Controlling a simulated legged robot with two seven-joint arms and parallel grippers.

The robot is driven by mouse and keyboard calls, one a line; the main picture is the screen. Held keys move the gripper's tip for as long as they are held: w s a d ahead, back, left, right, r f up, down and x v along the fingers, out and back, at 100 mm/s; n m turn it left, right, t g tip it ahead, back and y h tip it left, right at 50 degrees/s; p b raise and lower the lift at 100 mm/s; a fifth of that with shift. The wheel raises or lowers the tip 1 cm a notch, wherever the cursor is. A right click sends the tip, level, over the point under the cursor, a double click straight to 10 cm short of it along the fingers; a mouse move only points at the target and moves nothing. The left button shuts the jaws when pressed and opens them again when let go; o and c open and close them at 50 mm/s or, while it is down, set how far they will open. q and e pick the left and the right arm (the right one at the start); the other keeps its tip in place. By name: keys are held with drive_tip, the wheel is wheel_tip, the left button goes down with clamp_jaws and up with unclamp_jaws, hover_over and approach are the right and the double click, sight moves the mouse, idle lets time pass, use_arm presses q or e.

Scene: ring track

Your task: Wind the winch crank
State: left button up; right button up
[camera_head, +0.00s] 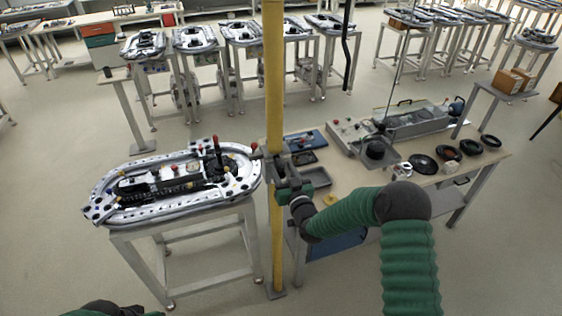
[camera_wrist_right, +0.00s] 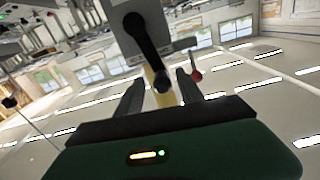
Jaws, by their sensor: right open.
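The winch is a grey box (camera_wrist_right: 100,35) on a yellow pole (camera_head: 275,90); it shows large in the right wrist view. A black crank arm (camera_wrist_right: 143,35) runs down its face to a rounded end. My right gripper (camera_head: 279,168) is at the pole, at winch height. In the right wrist view its two fingers (camera_wrist_right: 158,88) are apart, with the crank's lower end in the gap between them. I cannot tell whether either finger touches it. A red-knobbed lever (camera_wrist_right: 195,72) sticks out beside the winch. Of my left arm only a green and black part shows at the lower left; its gripper is out of sight.
A stand with an oval ring track (camera_head: 105,210) is left of the pole. A workbench (camera_head: 470,165) with trays, a grey device and several black rings is to the right. More track stands line the back. Open floor lies in front and between.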

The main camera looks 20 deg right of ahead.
drive_tip(key=shift+w+a, duration=0.15)
drive_tip(key=shift+w, duration=0.65)
drive_tip(key=shift+c, duration=0.3)
clamp_jaws()
idle(0.6)
